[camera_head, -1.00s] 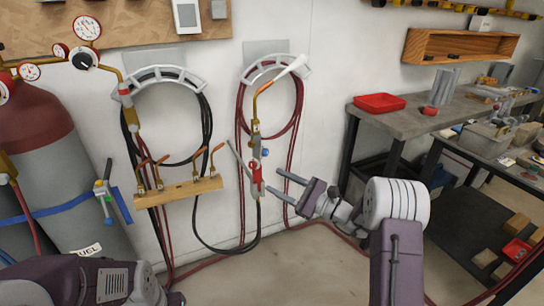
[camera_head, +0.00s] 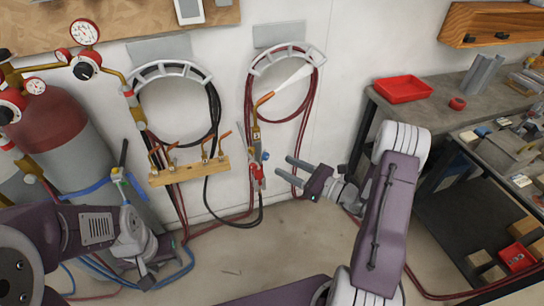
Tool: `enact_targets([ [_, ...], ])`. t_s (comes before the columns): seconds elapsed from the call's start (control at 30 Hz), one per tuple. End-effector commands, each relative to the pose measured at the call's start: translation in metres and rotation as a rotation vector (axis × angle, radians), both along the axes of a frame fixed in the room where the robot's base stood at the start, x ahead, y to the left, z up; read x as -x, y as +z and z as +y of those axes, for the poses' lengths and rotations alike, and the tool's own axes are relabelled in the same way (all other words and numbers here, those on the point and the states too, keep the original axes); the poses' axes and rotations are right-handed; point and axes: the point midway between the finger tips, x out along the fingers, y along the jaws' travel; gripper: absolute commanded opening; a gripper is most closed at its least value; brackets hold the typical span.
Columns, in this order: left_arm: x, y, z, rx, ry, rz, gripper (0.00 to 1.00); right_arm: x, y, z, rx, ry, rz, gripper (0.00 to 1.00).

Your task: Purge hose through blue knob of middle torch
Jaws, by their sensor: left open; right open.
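Looped hoses (camera_head: 302,125) hang on the wall and trail onto the floor. A red-topped cylinder (camera_head: 45,125) stands left; a bench with a red tray (camera_head: 402,89) stands right.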

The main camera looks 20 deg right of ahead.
Motion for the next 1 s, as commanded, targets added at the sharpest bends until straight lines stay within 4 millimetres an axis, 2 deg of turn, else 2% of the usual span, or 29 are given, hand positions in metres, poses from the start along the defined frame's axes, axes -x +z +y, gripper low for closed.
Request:
enact_targets([
  [0.1, 0.0, 0.003, 0.0, 0.0, 0.0, 0.0, 0.45, -0.019, 0.001, 0.019, 0.002, 0.007, -0.002, 0.45],
  [0.3, 0.0, 0.005, 0.0, 0.0, 0.0, -0.001, 0.45, -0.041, 0.001, 0.036, 0.001, 0.003, -0.002, 0.45],
  [0.6, 0.0, 0.005, 0.0, 0.0, 0.0, -0.001, 0.45, -0.046, 0.0, 0.039, 0.0, 0.0, -0.001, 0.45],
  [0.63, 0.0, 0.005, 0.0, 0.0, 0.0, -0.001, 0.45, -0.046, 0.0, 0.039, 0.0, 0.0, -0.001, 0.43],
  [0.7, 0.0, 0.005, 0.0, 0.0, 0.0, -0.001, 0.45, -0.046, 0.0, 0.039, 0.001, 0.0, -0.002, 0.23],
  [0.8, 0.0, 0.005, 0.0, 0.0, 0.0, -0.001, 0.45, -0.046, 0.0, 0.039, 0.001, 0.0, -0.002, 0.0],
  [1.0, 0.0, 0.004, 0.0, 0.0, 0.0, 0.0, 0.45, -0.046, 0.0, 0.039, 0.006, 0.0, -0.007, 0.0],
])
